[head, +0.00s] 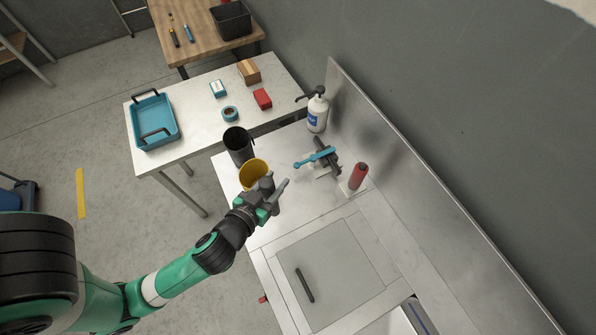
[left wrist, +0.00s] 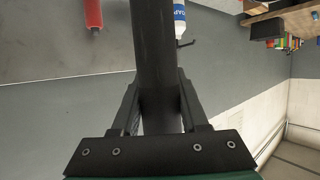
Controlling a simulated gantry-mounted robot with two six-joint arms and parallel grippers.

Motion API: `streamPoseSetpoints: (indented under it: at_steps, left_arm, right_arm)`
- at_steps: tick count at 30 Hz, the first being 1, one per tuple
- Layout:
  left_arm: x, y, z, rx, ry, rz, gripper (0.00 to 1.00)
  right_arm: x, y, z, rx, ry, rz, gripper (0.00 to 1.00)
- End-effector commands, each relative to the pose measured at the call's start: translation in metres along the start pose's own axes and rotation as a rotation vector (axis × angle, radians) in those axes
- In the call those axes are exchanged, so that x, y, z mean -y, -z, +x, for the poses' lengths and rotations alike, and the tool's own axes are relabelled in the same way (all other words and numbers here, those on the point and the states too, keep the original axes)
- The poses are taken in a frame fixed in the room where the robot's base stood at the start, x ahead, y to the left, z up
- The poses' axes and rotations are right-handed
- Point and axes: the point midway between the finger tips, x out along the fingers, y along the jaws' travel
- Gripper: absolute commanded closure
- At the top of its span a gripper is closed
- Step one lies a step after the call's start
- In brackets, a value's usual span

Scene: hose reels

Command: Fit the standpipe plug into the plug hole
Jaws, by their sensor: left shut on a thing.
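My left gripper (head: 270,194) is above the steel counter, beside the yellow cup. In the left wrist view its two fingers (left wrist: 160,100) are shut on a dark grey cylindrical pipe (left wrist: 155,45), which looks like the standpipe plug. The pipe runs up out of the top of that view, so its far end is hidden. In the head view the gripper mostly hides it. A corner of a sink basin (head: 398,322) shows at the bottom edge of the head view. No plug hole can be seen. My right gripper is not in view.
A grey panel (head: 345,255) with a dark bar (head: 304,285) lies nearer. A steel splashback (head: 420,210) bounds the right.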

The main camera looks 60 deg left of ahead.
Motion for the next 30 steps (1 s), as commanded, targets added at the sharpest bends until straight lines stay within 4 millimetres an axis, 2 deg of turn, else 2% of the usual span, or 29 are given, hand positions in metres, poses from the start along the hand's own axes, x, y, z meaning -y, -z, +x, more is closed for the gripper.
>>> streamPoseSetpoints:
  at_steps: [1,4,11,14,17,19,24,30]
  left_arm:
    - [-0.001,-0.013,0.005,-0.001,-0.005,0.001,1.00]
    - [-0.003,-0.021,0.007,0.000,-0.012,0.005,1.00]
    - [-0.004,-0.025,0.008,-0.001,-0.016,0.007,1.00]
    - [-0.001,-0.029,0.017,0.000,-0.011,0.001,1.00]
    - [0.008,-0.035,0.035,-0.005,-0.006,-0.001,1.00]
    - [0.017,-0.028,0.050,-0.001,-0.004,0.001,1.00]
    - [0.039,-0.030,0.098,-0.002,-0.007,0.001,1.00]
    - [0.053,-0.059,0.143,0.000,-0.012,0.005,1.00]
  right_arm:
    - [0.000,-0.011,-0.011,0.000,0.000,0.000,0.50]
    - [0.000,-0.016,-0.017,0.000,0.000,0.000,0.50]
    - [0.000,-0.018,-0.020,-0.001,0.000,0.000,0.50]
    - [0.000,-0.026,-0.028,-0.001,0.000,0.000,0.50]
    - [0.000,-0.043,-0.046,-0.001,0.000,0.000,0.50]
    - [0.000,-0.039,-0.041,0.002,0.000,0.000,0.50]
    - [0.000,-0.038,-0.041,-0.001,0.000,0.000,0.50]
    - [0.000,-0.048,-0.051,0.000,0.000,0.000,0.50]
